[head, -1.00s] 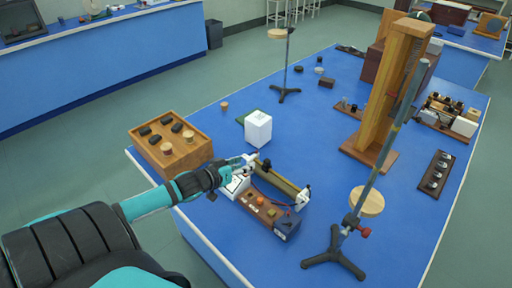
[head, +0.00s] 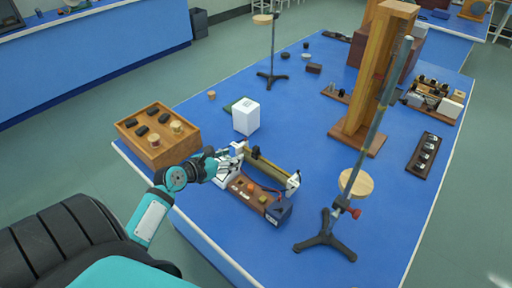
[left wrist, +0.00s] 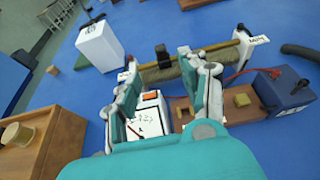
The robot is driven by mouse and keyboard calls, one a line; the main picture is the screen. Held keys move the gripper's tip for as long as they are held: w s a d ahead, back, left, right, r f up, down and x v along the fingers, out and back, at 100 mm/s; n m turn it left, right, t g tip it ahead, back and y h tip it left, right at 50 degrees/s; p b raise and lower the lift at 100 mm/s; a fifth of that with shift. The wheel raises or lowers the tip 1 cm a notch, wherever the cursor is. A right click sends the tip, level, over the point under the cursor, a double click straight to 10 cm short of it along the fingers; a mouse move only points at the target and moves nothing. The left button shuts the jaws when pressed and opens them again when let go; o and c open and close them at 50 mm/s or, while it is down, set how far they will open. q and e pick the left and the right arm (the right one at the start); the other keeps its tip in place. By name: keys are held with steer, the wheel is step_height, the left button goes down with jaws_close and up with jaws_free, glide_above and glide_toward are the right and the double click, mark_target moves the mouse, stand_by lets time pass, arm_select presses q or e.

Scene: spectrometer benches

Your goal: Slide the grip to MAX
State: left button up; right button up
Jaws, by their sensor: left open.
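The sliding rheostat (head: 272,172) lies on the blue bench, with a coil under a brass rod. Its black grip (left wrist: 162,55) sits on the rod, left of the middle in the left wrist view. White end plates carry small labels; the right one (left wrist: 258,40) is too small to read surely. My left gripper (head: 232,152) is at the rheostat's left end in the head view. In the left wrist view its fingers (left wrist: 158,64) are open, with the grip showing between and just beyond the tips. I cannot tell whether either finger touches it. My right gripper is not in view.
A wooden board with a meter (left wrist: 148,118) and a dark blue box (head: 278,211) lies right in front of the rheostat. A white box (head: 246,117) stands behind it. A wooden tray (head: 155,150) is at left; stands (head: 325,240) are at right.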

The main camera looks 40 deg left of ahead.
mark_target(254, 148)
arm_select(q)
steer(key=x, duration=1.4)
steer(key=shift+s+b, duration=0.1)
steer(key=shift+b, duration=0.2)
jaws_close()
steer(key=shift+a+f, duration=0.1)
steer(key=shift+a, duration=0.05)
